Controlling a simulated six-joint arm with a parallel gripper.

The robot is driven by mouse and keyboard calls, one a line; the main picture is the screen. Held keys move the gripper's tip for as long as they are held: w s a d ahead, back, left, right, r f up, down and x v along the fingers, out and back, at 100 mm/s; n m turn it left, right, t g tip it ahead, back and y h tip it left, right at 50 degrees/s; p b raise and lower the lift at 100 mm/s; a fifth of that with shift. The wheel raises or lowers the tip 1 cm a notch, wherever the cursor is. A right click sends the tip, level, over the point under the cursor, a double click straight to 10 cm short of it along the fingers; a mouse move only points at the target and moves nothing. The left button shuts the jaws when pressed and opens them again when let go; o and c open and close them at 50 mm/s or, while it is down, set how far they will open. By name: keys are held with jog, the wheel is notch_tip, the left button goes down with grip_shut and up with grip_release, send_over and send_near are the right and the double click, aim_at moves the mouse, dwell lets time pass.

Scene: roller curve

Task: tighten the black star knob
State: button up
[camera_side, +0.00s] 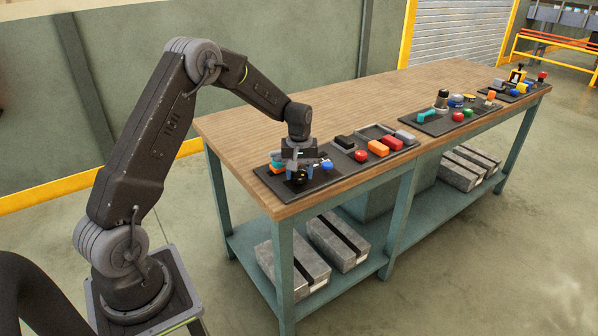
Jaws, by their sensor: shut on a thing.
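My gripper (298,172) points straight down over the nearest dark panel (322,181) at the left end of the workbench. It is shut on the black star knob (297,180), low over the panel. The knob is small and dark here, and the fingers hide most of it. I cannot make out its star shape or how far it is turned.
A teal part (275,168) and a blue knob (327,164) sit close beside my gripper. The bench's back half (330,112) is bare wood.

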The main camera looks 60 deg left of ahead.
aim_at(301, 174)
jog(key=m, duration=0.5)
jog(key=shift+w+d+r+m, duration=0.1)
jog(key=shift+r+m, duration=0.05)
jog(key=shift+m, duration=0.15)
jog(key=m, duration=0.5)
jog(key=shift+d, duration=0.1)
jog(key=m, duration=0.5)
jog(key=shift+d+r+m, duration=0.1)
jog(key=shift+m, duration=0.3)
jog(key=m, duration=0.5)
jog(key=shift+d+m, duration=0.1)
jog(key=shift+m, duration=0.2)
jog(key=o, duration=0.9)
notch_tip(301, 174, up, 14)
jog(key=shift+f, duration=0.2)
